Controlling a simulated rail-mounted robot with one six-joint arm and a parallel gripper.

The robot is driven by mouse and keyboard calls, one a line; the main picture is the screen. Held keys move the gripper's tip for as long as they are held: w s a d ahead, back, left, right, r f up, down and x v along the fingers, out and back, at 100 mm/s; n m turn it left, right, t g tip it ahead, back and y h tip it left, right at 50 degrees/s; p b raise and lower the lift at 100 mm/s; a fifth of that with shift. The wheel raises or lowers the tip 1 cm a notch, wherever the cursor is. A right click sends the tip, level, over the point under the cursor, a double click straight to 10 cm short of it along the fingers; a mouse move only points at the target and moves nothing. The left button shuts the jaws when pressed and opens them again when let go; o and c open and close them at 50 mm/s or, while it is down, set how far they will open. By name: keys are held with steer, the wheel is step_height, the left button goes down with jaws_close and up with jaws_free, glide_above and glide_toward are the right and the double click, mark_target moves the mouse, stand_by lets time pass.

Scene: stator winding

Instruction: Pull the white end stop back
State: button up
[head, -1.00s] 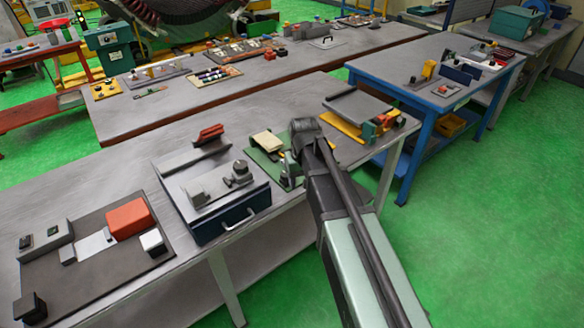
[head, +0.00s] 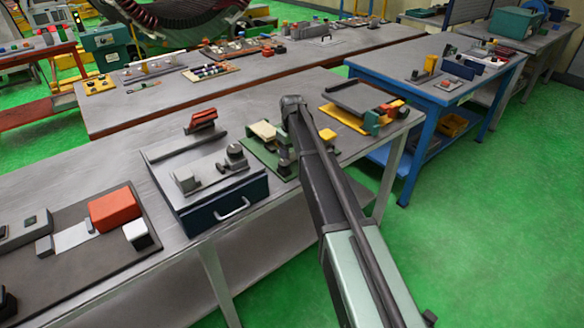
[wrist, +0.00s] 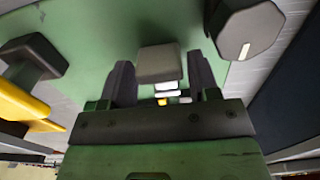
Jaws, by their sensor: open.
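In the wrist view, my gripper (wrist: 160,72) is open, its two grey fingers pointing at a green plate (wrist: 95,55). In the head view, a cream block (head: 262,130) sits on the green fixture (head: 272,157), and a white block (head: 137,234) sits by a red block on the left plate. I cannot tell for certain which is the end stop. My arm hides my gripper in the head view.
A dark knob (wrist: 245,28) with a white mark stands right of the fingers, and a dark part (wrist: 32,58) stands to the left. A dark blue drawer box (head: 225,205) is left of the green fixture. A yellow-based fixture (head: 352,121) is to the right.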

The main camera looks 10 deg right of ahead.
steer(key=shift+f, duration=0.85)
steer(key=shift+r, duration=0.15)
steer(key=c, duration=1)
steer(key=shift+s+d, duration=0.3)
steer(key=shift+s, duration=0.35)
steer(key=shift+s+d, duration=0.25)
steer(key=shift+s, duration=0.45)
steer(key=shift+s+d, duration=0.3)
steer(key=shift+s, duration=0.35)
steer(key=o, duration=1)
